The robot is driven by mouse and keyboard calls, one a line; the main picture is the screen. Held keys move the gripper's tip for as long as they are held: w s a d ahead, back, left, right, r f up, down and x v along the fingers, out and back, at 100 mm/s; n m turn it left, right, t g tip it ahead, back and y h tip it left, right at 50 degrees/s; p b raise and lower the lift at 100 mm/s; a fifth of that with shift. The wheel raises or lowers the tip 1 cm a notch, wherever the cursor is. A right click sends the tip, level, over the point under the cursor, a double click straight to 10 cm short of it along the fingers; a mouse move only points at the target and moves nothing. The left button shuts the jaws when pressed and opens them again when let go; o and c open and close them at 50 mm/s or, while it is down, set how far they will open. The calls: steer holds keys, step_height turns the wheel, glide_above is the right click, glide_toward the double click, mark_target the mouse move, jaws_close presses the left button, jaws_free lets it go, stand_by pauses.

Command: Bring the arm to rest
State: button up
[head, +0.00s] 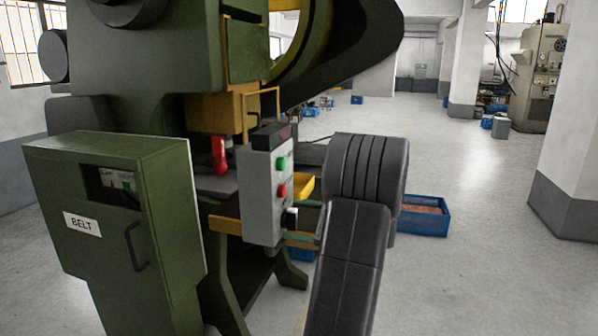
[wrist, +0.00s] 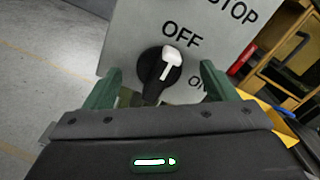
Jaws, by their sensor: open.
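My gripper (wrist: 165,76) is open. Its two green fingers stand on either side of a black rotary knob (wrist: 154,84) with a white pointer, with a visible gap on each side. The knob is on a grey control panel (wrist: 136,30), and its pointer is towards the word OFF. In the head view my arm (head: 350,250) reaches up from the bottom and bends at a thick grey joint. The control panel also shows there (head: 257,205), with a green and a red button above the knob. My forearm hides most of my gripper in that view.
A large green press (head: 150,60) fills the left, with a green cabinet (head: 165,215) marked BELT in front. A yellow bin (head: 303,186) is behind the panel. A blue crate (head: 424,222) stands on the floor to the right. The floor (head: 480,270) at right is clear up to a pillar.

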steer(key=shift+w+m+p, duration=0.1)
steer(key=shift+m+p, duration=2.55)
steer(key=shift+m, duration=0.35)
steer(key=shift+d, duration=0.1)
